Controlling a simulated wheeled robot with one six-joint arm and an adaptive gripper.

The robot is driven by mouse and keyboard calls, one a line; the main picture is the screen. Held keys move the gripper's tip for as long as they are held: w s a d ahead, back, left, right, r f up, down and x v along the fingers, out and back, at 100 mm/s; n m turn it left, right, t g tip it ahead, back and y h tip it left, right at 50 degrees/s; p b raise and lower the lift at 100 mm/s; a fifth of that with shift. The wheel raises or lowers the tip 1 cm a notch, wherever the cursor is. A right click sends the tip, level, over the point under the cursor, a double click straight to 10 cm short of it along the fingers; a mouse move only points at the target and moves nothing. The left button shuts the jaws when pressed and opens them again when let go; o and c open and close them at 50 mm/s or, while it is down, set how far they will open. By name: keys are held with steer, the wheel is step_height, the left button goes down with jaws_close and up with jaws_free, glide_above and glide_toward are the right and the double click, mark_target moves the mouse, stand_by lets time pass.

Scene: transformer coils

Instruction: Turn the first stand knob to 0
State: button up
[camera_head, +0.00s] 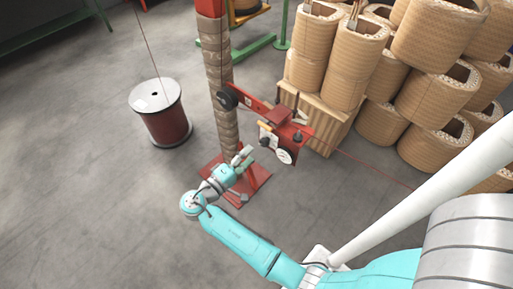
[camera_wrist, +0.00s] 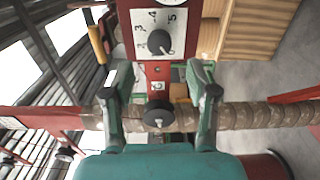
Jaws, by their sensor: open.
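The stand has a red post wrapped in tan material (camera_head: 220,85) and a red arm box (camera_head: 296,142). In the wrist view a white dial plate with numerals (camera_wrist: 140,24) carries a dark knob (camera_wrist: 155,41); 3, 4 and 5 are readable, but the pointer setting is not clear. A black round knob or wheel (camera_wrist: 158,117) lies lower, in front of the wrapped post. My gripper (camera_wrist: 161,74) is open, its fingers on either side of the red arm below the dial, with nothing held. In the head view my gripper (camera_head: 243,155) is just left of the box.
A cable spool (camera_head: 165,128) stands on the floor at left. Wrapped coils (camera_head: 440,95) are stacked at right, some on a wooden crate (camera_head: 320,125). A white round gauge (camera_head: 285,157) sits on the box. A thin red line runs right from it.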

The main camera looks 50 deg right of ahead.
steer(key=shift+s+a, duration=0.1)
steer(key=shift+a, duration=2.55)
steer(key=s+d+f+n+t+y, duration=0.3)
steer(key=s+f+n+t+y, duration=0.4)
steer(key=f, duration=0.6)
steer(key=s+a+f+m+t+y, duration=0.1)
steer(key=s+a+f+y, duration=0.15)
steer(key=s, duration=0.35)
steer(key=s+a+f+y, duration=0.1)
steer(key=s+a+y, duration=0.25)
steer(key=s, duration=0.25)
steer(key=s+a+r+m+t+y, duration=0.35)
steer(key=s+a+r, duration=0.25)
steer(key=s+r, duration=0.35)
steer(key=s+r+m+t+y, duration=0.1)
steer(key=s+r+m+t, duration=0.2)
steer(key=r, duration=1.1)
steer(key=shift+s+a+r, duration=0.25)
steer(key=shift+s, duration=0.1)
